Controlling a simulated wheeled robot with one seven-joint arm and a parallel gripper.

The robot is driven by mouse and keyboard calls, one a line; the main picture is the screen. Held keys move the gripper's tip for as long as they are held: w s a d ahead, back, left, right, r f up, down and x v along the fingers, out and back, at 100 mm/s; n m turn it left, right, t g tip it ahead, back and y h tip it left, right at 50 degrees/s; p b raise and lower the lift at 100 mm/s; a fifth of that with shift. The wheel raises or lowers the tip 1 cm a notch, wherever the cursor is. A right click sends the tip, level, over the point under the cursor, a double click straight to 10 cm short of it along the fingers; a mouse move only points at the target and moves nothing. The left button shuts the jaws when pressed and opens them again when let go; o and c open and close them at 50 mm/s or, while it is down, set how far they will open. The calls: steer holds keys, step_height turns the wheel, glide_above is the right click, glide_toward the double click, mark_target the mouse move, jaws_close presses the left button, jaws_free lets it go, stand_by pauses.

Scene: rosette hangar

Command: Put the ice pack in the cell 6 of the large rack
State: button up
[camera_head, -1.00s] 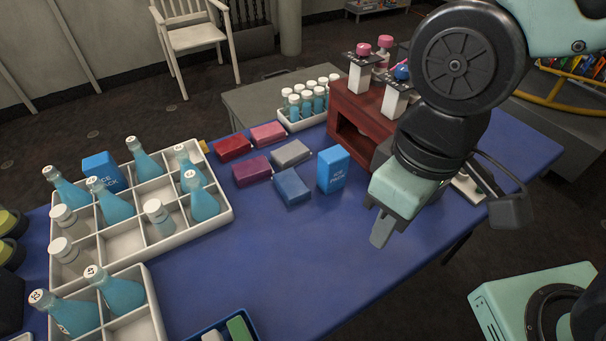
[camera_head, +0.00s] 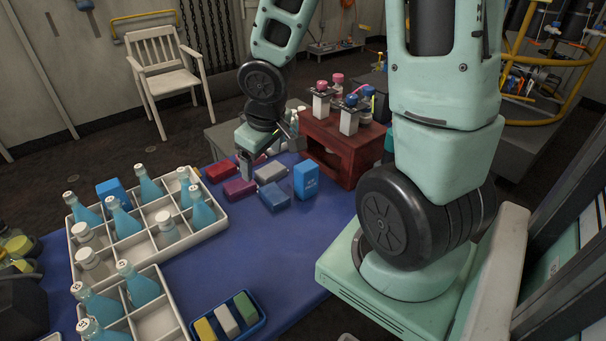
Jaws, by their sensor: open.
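One blue ice pack (camera_head: 306,180) stands upright on the blue table, left of the dark red wooden box. A second blue ice pack (camera_head: 113,190) shows among the bottles at the back of the large white rack (camera_head: 213,228); I cannot tell whether it is in a cell or behind the rack. The large rack holds several blue bottles and white-capped jars, and some cells look empty. Cell numbers are not readable. My gripper (camera_head: 246,168) is open and points down above the table's far side, near the flat coloured packs and left of the standing ice pack.
Flat red, purple, grey and blue packs (camera_head: 273,196) lie near my gripper. A smaller white rack (camera_head: 160,318) with bottles stands in front of the large one. A blue tray (camera_head: 259,326) holds coloured blocks. The red box (camera_head: 345,150) stands at right. The table's middle is clear.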

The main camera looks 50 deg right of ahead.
steer(key=d+m+p, duration=0.1)
steer(key=d+m, duration=0.1)
steer(key=d, duration=0.6)
steer(key=m+t+p, duration=0.1)
steer(key=m+p, duration=0.1)
glide_toward(307, 166)
steer(key=b+x, duration=0.6)
steer(key=shift+s+d+f+b, duration=0.15)
steer(key=shift+f+b, duration=0.05)
steer(key=shift+b, duration=0.2)
steer(key=shift+w+b+x, duration=0.1)
steer(key=shift+b+x, duration=0.6)
steer(key=shift+x, duration=0.9)
steer(key=shift+w+b+x, duration=0.15)
steer(key=shift+b+x, duration=0.5)
steer(key=shift+x, duration=0.9)
steer(key=shift+r, duration=0.1)
steer(key=c, duration=1.3)
